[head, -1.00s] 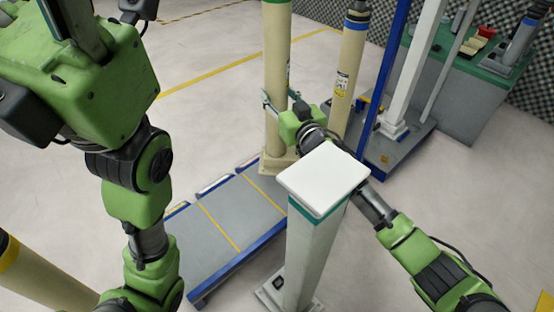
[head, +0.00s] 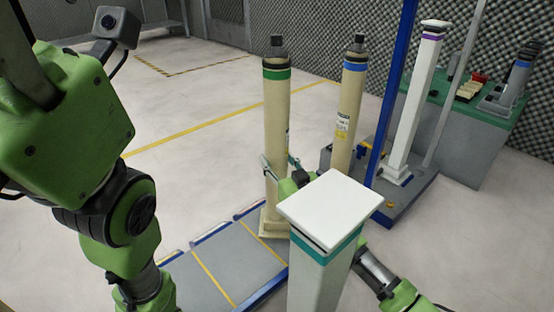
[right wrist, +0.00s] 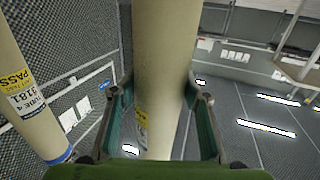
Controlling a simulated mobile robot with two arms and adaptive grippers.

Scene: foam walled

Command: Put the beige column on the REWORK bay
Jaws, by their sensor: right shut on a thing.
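The beige column with a green band (head: 277,120) stands upright, its square base at the far right end of the low grey platform (head: 205,268). My right gripper (head: 279,170) is shut around its lower shaft. In the right wrist view the shaft (right wrist: 163,50) runs between both fingers. A second beige column with a blue band (head: 349,100) stands to the right, apart from it. Yellow lines divide the platform into bays with small labels on the far edge; I cannot read which is REWORK. The left arm fills the left side, its fingers out of view.
A white column with a teal band (head: 325,255) stands close in front and hides part of my right arm. Behind right are a blue post (head: 392,90), a white column with a purple band (head: 417,100) and a green-topped bench (head: 480,110). The floor at left is open.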

